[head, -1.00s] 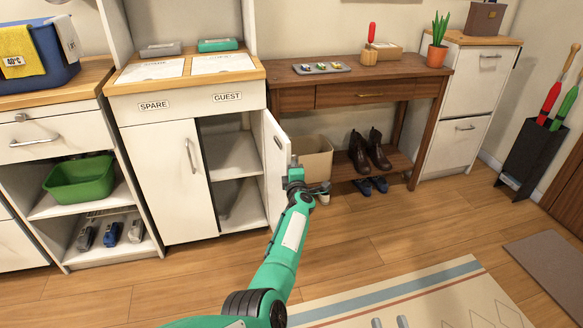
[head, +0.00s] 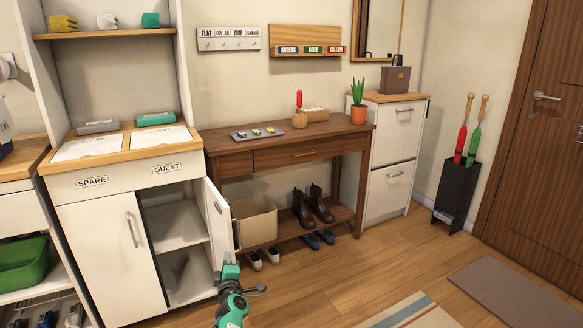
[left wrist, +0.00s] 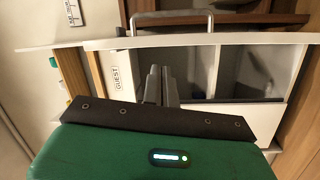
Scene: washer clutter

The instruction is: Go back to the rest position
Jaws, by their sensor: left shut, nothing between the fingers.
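My left gripper (head: 230,268) is at the bottom centre of the head view, in front of the lower edge of the open cabinet door (head: 219,228). Whether it touches the door cannot be told. In the left wrist view its two grey fingers (left wrist: 160,84) are together with nothing between them. The white cabinet (head: 112,258) has SPARE and GUEST labels; its right door stands open on empty-looking shelves, and its left door is closed. The GUEST label (left wrist: 117,78) also shows in the left wrist view. My right gripper is not in view.
A wooden console table (head: 290,145) holds a tray (head: 258,133) and other small things. A beige bin (head: 254,220), boots (head: 312,206) and shoes are below it. A white shoe cabinet (head: 392,160) and dark umbrella stand (head: 456,195) stand right. The wooden floor (head: 345,275) in front is mostly clear.

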